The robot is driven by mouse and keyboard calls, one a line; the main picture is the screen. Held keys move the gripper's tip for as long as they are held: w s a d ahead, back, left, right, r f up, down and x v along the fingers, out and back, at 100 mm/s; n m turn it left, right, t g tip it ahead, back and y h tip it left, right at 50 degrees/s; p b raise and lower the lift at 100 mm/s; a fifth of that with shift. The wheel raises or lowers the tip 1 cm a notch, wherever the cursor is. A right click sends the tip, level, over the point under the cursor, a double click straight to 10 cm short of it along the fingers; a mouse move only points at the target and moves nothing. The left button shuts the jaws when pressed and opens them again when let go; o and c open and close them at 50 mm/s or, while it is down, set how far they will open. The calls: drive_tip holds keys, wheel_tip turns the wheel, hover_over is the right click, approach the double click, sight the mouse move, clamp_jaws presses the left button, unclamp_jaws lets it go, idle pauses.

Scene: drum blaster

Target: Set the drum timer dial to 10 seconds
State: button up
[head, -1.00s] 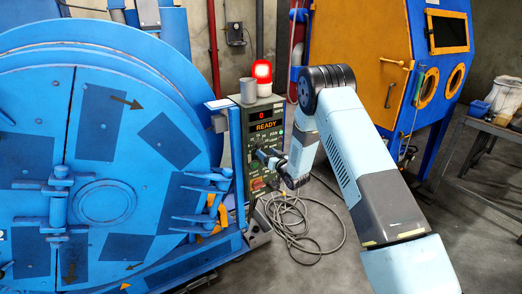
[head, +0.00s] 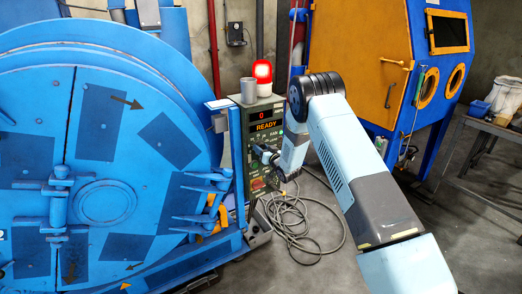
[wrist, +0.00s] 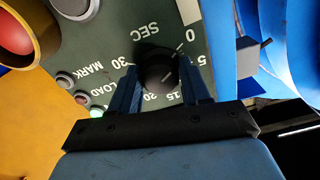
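The timer dial (wrist: 157,72) is a round black knob with a white pointer line, on a dark green panel (wrist: 105,30). In the wrist view its scale reads 0, 5, 15, 20 and 30 with SEC; the 10 mark is hidden behind a finger. The pointer line slants up-right, toward the 0 and 5 side. My gripper (wrist: 160,78) has one blue finger on each side of the dial, spread about its width; firm contact cannot be made out. In the head view my gripper (head: 268,158) is at the control panel (head: 264,106), whose display reads 0 and READY.
A red button in a yellow collar (wrist: 18,30) and small push buttons (wrist: 65,80) sit beside the dial. The blue drum machine (head: 100,190) stands left of the panel. A red lamp (head: 262,72) and a grey cup (head: 248,91) are on top. Coiled cable (head: 300,225) lies on the floor.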

drive_tip(key=c, duration=0.6)
drive_tip(key=shift+a, duration=0.1)
drive_tip(key=shift+m, duration=0.3)
drive_tip(key=shift+d+m, duration=0.2)
drive_tip(key=shift+m, duration=7.4)
drive_tip(key=shift+f, duration=0.1)
